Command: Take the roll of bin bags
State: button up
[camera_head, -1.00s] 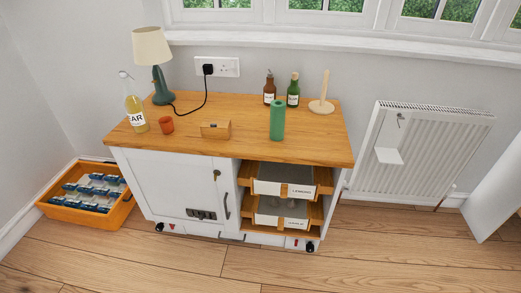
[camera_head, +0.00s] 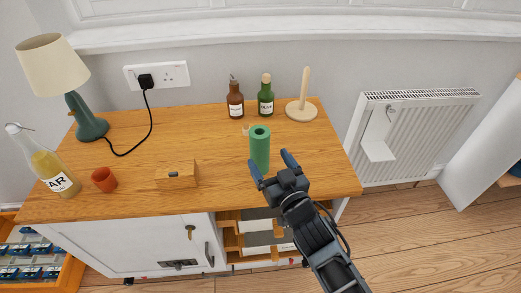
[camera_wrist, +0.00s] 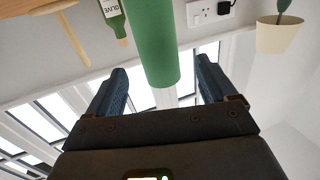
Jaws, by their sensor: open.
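The roll of bin bags is a green upright cylinder (camera_head: 260,149) standing on the wooden cabinet top, near its front right part. My gripper (camera_head: 270,165) is open, with its two blue fingers at the near right side of the roll. In the wrist view the green roll (camera_wrist: 153,40) lies between the two open fingers (camera_wrist: 160,88), and its end shows just ahead of the palm. I cannot tell whether either finger touches it.
A paper-roll stand (camera_head: 301,108), a green bottle (camera_head: 265,97) and a brown bottle (camera_head: 235,100) stand behind the roll.

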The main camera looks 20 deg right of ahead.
aim_at(257, 137)
jog(key=shift+w+d+r, duration=0.1)
jog(key=shift+w+r, duration=0.05)
jog(key=shift+w, duration=0.4)
jog(key=shift+w+d+r, duration=0.1)
jog(key=shift+w, duration=0.4)
jog(key=shift+w+r+b, duration=0.1)
jog(key=shift+w+b, duration=0.85)
jog(key=shift+w, duration=2.65)
jog(key=c, duration=1)
jog(key=shift+c, duration=0.7)
jog(key=shift+r, duration=0.2)
